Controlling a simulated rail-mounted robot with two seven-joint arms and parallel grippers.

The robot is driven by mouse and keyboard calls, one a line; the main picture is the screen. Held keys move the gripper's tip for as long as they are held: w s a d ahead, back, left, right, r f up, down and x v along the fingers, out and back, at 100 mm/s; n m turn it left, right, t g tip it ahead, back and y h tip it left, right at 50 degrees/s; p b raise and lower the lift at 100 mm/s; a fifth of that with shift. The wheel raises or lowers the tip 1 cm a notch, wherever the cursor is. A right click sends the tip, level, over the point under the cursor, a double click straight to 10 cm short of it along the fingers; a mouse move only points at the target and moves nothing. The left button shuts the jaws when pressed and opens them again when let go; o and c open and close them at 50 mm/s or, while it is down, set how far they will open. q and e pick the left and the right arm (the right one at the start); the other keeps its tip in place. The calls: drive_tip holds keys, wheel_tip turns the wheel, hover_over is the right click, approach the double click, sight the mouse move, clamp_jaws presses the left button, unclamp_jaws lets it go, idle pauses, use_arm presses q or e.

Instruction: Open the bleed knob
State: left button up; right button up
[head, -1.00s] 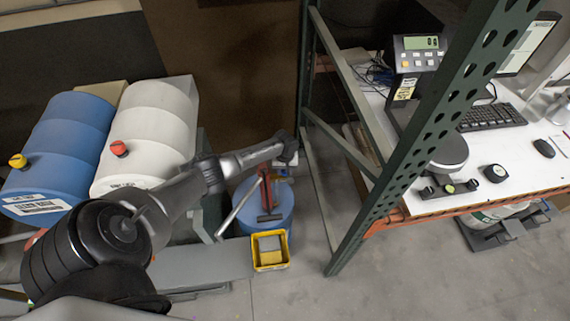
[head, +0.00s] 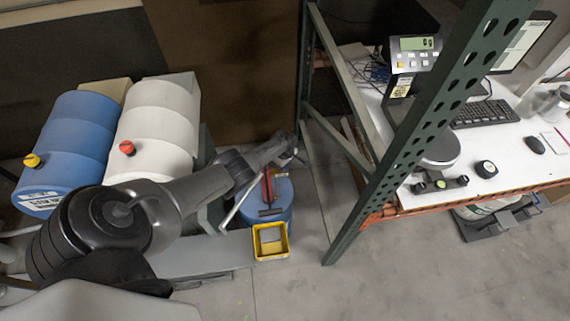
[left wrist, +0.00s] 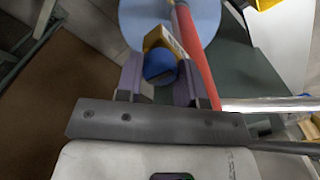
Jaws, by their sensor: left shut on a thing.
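A round blue knob (left wrist: 160,66) on a yellow body (left wrist: 163,38) shows in the left wrist view, which I take to be the bleed knob. My left gripper (left wrist: 158,78) is shut on it, one finger on each side. A red pump handle (left wrist: 200,55) passes just right of the fingers, above the blue drum (left wrist: 140,18). In the head view, my left arm reaches over this drum (head: 283,210), and the gripper end is small and dark near the rack post. The knob cannot be made out there. My right gripper is not in view.
A blue barrel (head: 75,140) and a white barrel (head: 155,125) lie at the left. A yellow bin (head: 270,241) stands in front of the blue drum. A green rack post (head: 405,150) rises right of my arm, with a white bench (head: 510,160) beyond. The floor in front is clear.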

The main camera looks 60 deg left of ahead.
use_arm(q)
drive_tip(key=shift+n, duration=0.7)
drive_tip(key=o, duration=0.9)
drive_tip(key=shift+r+p, duration=0.55)
drive_tip(key=shift+p, duration=0.05)
wheel_tip(320, 180, up, 6)
drive_tip(key=p, duration=0.4)
drive_tip(key=shift+f, duration=0.1)
drive_tip(key=shift+r+p, duration=1.5)
drive_tip(key=shift+r, duration=2)
